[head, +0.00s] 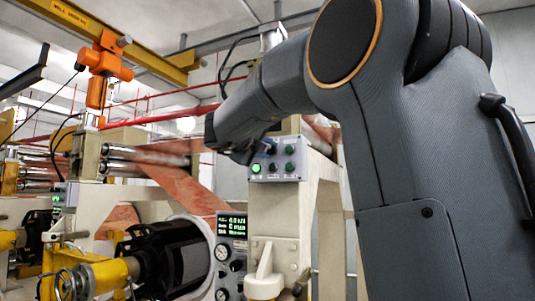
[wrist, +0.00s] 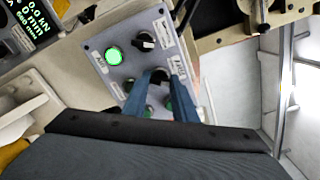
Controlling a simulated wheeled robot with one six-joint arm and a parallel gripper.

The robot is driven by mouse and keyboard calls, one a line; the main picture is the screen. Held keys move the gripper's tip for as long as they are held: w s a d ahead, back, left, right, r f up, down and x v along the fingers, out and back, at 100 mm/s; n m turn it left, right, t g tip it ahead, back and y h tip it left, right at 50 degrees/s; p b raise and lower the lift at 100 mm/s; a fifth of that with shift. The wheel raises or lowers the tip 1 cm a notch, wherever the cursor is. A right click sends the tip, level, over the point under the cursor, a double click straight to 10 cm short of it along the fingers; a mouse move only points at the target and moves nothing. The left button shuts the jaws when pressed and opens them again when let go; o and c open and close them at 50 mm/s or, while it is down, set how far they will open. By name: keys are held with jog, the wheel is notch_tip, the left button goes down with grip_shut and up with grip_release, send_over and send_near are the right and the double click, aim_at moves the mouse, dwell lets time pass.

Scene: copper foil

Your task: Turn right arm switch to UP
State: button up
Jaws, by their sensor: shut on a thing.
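A grey control panel (head: 278,174) faces me on a cream machine post, and it fills the middle of the wrist view (wrist: 97,45). My gripper (wrist: 158,84) has its two blue fingers shut on a black switch knob (wrist: 160,74) on this panel. The fingers hide much of the knob, so I cannot tell its position. The label beside it is too small to read surely. In the head view my gripper (head: 267,147) is at the panel's upper part, partly hidden by my arm.
The panel also has a lit green button (wrist: 113,55), a second black knob (wrist: 145,40) and darker green buttons (head: 290,150). A display with gauges (head: 231,226) is to the lower left. Copper foil (head: 190,190) runs over rollers at left.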

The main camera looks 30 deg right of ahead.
dwell(0.3)
jog(key=o, duration=1)
jog(key=shift+o, duration=0.2)
jog(key=shift+a, duration=0.1)
jog(key=b+v, duration=0.2)
jog(key=v, duration=0.5)
jog(key=shift+s+a, duration=0.2)
jog(key=shift+a, duration=0.1)
